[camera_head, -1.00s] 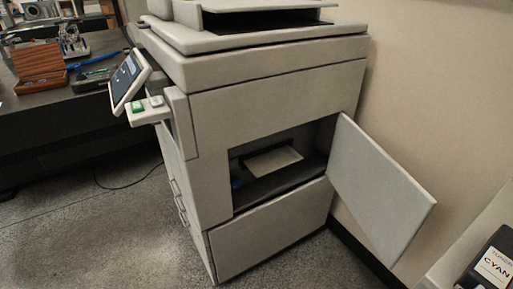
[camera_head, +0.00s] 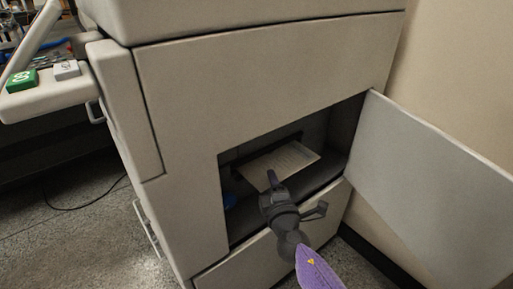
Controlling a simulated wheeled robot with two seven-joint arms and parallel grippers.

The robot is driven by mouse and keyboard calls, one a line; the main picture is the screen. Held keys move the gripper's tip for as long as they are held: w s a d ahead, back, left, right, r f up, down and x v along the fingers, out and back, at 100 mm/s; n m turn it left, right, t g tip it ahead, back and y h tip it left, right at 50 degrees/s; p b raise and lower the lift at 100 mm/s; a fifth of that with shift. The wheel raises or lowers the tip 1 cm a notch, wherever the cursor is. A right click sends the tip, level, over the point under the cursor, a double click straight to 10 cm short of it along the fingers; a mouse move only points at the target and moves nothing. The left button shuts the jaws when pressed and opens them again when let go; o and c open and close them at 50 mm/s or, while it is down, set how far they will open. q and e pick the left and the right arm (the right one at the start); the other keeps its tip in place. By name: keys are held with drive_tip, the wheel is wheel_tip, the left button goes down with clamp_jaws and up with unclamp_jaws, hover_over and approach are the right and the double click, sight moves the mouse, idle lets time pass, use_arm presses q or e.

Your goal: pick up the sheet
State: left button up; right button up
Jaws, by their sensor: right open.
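The sheet (camera_head: 288,160) is pale with faint print and lies inside the open side compartment of the copier (camera_head: 225,85). Its right end shows clearly; its left end reaches into shadow. My right gripper (camera_head: 297,194) is open, in front of the compartment mouth. One dark finger overlaps the near edge of the sheet in the picture, and the other is spread to the right. I cannot tell whether the finger touches the sheet. My left gripper is not in view.
The compartment door (camera_head: 432,185) stands open to the right, near the wall.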

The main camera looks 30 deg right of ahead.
drive_tip(key=shift+w+d+f, duration=0.1)
drive_tip(key=shift+w+d, duration=0.15)
drive_tip(key=shift+w, duration=0.4)
drive_tip(key=c, duration=0.3)
clamp_jaws()
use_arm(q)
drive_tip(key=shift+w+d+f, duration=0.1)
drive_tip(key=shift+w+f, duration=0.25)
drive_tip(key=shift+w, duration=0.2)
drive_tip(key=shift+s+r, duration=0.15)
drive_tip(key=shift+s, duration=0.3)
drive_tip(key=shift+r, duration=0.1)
